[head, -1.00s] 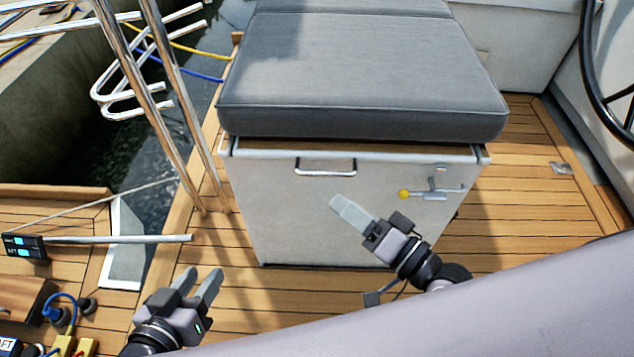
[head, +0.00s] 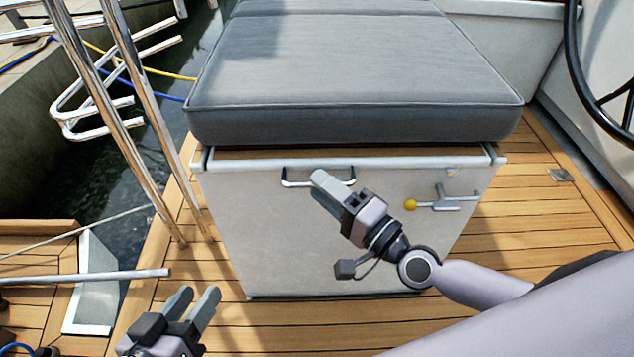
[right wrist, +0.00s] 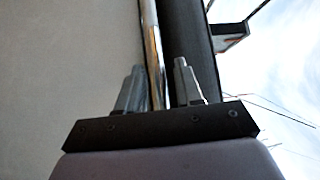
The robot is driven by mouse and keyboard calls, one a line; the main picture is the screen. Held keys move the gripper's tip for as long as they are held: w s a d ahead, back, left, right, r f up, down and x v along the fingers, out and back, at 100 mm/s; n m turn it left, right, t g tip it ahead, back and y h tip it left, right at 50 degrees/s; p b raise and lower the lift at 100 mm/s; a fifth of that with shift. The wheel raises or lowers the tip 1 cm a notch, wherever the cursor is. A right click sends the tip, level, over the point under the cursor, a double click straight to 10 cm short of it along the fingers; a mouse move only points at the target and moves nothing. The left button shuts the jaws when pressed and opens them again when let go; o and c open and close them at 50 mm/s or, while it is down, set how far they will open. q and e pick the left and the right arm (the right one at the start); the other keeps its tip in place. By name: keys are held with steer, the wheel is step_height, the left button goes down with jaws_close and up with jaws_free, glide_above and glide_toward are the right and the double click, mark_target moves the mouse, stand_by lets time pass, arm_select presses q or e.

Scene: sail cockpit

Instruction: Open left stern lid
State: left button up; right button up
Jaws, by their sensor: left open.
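The stern seat box (head: 245,235) has a pale front and a thick grey cushion (head: 350,75) on top, which lies flat. A chrome bar handle (head: 295,183) sits on the upper front, under the rim. My right gripper (head: 319,176) points up and left at the handle and hides part of it. In the right wrist view, my right gripper (right wrist: 158,85) has its fingers apart, with a chrome bar (right wrist: 152,45) between them; contact cannot be told. My left gripper (head: 197,292) is open and empty, low over the deck at left.
Chrome rails (head: 105,110) stand at left by the water. A steering wheel (head: 590,90) is at upper right.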

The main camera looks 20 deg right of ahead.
steer(key=shift+x, duration=1.05)
steer(key=shift+c, duration=0.4)
